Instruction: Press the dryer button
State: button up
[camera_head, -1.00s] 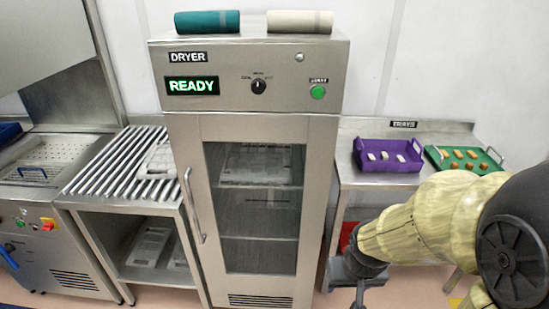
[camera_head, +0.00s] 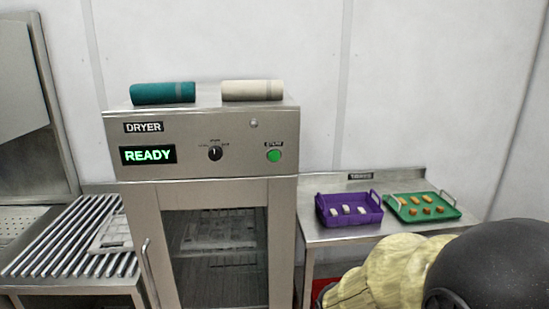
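The dryer (camera_head: 190,188) is a steel cabinet with a glass door, standing left of centre in the head view. Its green round button (camera_head: 274,156) sits at the right of the front panel, under a small label. The panel's display (camera_head: 148,155) reads READY in green. A black knob (camera_head: 215,153) is between the display and the button. The door is shut, and a moulded grey piece (camera_head: 210,230) shows behind the glass. My arm, in a yellowish cover, is at the lower right, below and right of the button. My gripper is out of the frame.
A teal roll (camera_head: 163,93) and a cream roll (camera_head: 252,90) lie on top of the dryer. At right, a steel table (camera_head: 320,236) bears a purple tray (camera_head: 325,218) and a green tray (camera_head: 440,211) with small pieces. A slatted rack (camera_head: 60,245) stands at left. The space before the panel looks clear.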

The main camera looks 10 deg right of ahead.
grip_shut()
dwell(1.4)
